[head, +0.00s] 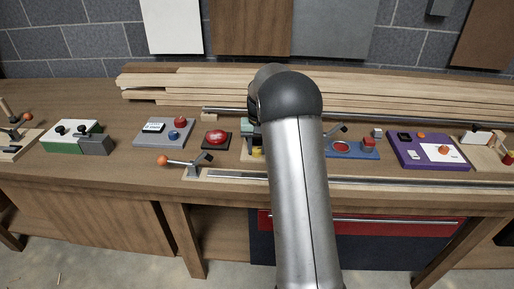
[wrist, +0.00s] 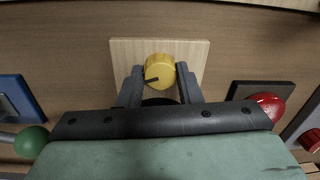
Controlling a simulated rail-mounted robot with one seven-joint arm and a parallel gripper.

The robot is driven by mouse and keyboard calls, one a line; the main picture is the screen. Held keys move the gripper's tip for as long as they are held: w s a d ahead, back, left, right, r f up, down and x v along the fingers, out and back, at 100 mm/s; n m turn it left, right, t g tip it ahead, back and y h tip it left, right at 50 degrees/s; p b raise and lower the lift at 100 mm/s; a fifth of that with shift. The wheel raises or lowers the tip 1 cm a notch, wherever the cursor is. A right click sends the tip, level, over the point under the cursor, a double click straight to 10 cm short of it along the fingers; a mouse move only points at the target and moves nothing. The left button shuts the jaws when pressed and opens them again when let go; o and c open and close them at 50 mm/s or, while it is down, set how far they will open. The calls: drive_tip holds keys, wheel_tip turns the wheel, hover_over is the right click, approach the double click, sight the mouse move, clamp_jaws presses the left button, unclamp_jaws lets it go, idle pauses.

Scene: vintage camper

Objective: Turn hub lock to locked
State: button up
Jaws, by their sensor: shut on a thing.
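A yellow round knob (wrist: 159,71) with a dark pointer line sits on a pale wooden plate (wrist: 195,50) in the wrist view; I take it to be the hub lock. The pointer line runs toward the lower left side of the knob in that view. My gripper (wrist: 160,80) has one finger on each side of the knob and is shut on it. In the head view a little of the yellow knob (head: 257,152) shows beside my arm, which hides most of the plate and the gripper. No lock markings are readable.
A red mushroom button (head: 216,137) on a black base stands close left of the plate. A lever with an orange ball (head: 163,160) lies in front. A blue tray device (head: 340,148) is to the right. Long wooden boards (head: 190,84) lie behind.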

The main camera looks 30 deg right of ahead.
sight(259, 149)
drive_tip(key=shift+m, duration=2)
drive_tip(key=o, duration=1)
drive_tip(key=shift+c, duration=0.2)
wheel_tip(259, 149, up, 18)
drive_tip(key=shift+s+d+f+b, duration=0.25)
drive_tip(key=shift+s+d+b, duration=0.05)
drive_tip(key=shift+d+b, duration=0.05)
